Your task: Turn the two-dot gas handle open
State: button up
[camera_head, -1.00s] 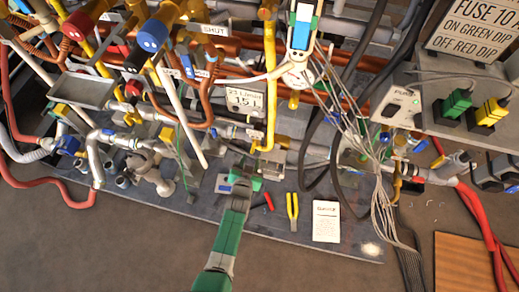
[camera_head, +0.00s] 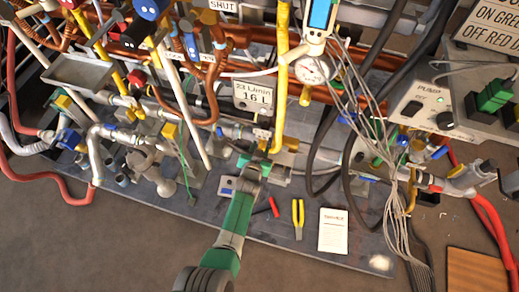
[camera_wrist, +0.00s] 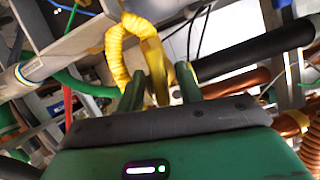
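A blue handle (camera_head: 150,8) is cut off by the top edge of the head view, and its dots are not readable there. My gripper (camera_head: 254,165) is low at the front of the pipework, near the lower end of a yellow vertical pipe (camera_head: 281,75), well below and right of the blue handle. In the wrist view my gripper's two fingers (camera_wrist: 160,84) stand apart. A yellow bar (camera_wrist: 154,60) shows between them, with clear gaps beside it. I cannot tell which part this bar is. A ribbed yellow piece (camera_wrist: 118,55) is just left of it.
Copper and yellow pipes crowd the area around my gripper. Loose grey wires (camera_head: 365,110) and black hoses hang to its right. Yellow pliers (camera_head: 298,218) and a white card (camera_head: 333,231) lie on the bench. A pump box (camera_head: 425,100) stands at right.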

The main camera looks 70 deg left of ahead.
grip_shut()
jog(key=shift+s+a, duration=0.1)
jog(key=shift+r+n+t+p, duration=0.1)
jog(key=shift+n+t+p, duration=0.2)
jog(key=shift+n+p, duration=0.15)
grip_release()
jog(key=shift+h, duration=0.3)
